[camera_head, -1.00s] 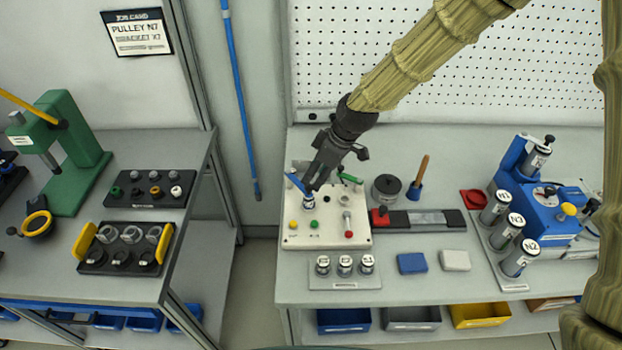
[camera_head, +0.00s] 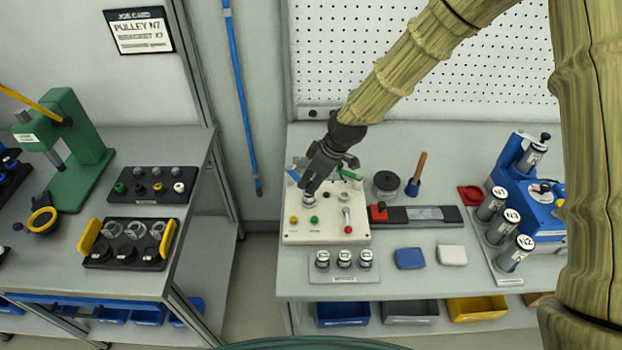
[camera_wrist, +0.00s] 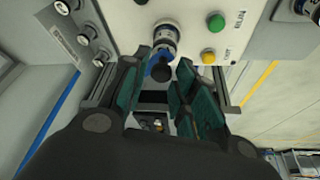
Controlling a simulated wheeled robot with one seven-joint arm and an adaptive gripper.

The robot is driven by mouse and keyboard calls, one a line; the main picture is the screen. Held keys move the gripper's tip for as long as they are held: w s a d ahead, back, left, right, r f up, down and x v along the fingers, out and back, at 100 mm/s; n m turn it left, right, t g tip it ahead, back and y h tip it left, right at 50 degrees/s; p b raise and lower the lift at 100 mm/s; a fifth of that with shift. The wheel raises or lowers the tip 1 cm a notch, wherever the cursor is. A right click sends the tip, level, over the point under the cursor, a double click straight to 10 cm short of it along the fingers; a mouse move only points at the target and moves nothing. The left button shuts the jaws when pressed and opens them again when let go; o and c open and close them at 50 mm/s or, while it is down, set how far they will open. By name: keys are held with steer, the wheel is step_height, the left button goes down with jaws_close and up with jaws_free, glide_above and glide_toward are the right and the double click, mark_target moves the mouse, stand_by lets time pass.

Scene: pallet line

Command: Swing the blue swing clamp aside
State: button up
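The blue swing clamp (camera_head: 293,174) is at the back left of the white fixture box (camera_head: 330,237); only part of its blue arm shows beside my gripper. My gripper (camera_head: 309,189) points down over a metal cylinder on the box and hides part of the clamp. In the wrist view, my gripper (camera_wrist: 164,82) has its teal-padded fingers apart. A blue knob-like part (camera_wrist: 160,70) shows between the fingertips, just below the blue-banded metal cylinder (camera_wrist: 165,40). Whether the fingers touch it I cannot tell. A green clamp arm (camera_head: 349,174) is at the back right of the box.
Yellow and green buttons (camera_head: 314,219) and a red-knobbed lever (camera_head: 347,220) are on the box front. Labelled cylinders (camera_head: 344,259) stand in front. A black canister (camera_head: 386,184) and a wooden-handled tool (camera_head: 417,172) are to the right. A pegboard (camera_head: 480,70) rises behind.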

jaws_close()
